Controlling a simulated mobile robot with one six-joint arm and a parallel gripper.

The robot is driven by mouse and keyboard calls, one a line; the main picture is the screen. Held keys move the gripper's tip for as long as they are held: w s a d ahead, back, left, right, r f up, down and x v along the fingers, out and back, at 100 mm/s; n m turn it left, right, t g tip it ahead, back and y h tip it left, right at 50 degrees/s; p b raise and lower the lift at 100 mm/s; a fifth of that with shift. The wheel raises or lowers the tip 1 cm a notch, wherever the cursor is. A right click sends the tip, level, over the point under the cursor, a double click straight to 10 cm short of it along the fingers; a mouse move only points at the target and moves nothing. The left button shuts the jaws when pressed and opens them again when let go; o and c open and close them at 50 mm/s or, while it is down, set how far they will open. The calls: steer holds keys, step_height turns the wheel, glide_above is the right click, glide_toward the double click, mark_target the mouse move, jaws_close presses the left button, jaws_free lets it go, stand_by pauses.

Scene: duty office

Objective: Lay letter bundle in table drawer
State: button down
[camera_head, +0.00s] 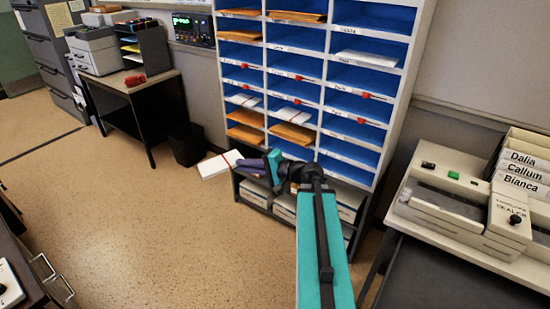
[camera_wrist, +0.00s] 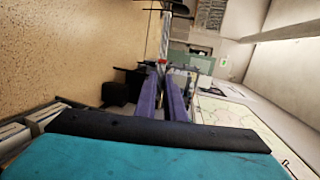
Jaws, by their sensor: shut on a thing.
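A pigeonhole rack (camera_head: 267,60) with blue compartments stands behind my gripper. A black bin (camera_head: 187,146) and a dark table (camera_head: 145,101) with a red object (camera_head: 135,80) are at the left. A machine (camera_head: 448,200) sits on the right counter. The left floor (camera_head: 130,220) is clear.

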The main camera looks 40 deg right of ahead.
steer(key=a+f+n+g+y, duration=0.1)
steer(key=a+n+g+y, duration=0.4)
steer(key=a, duration=1.9)
steer(key=shift+w+a+f+n+y, duration=0.2)
steer(key=shift+w+a+n+y, duration=0.25)
steer(key=shift+y, duration=0.25)
steer(key=shift+d, duration=0.15)
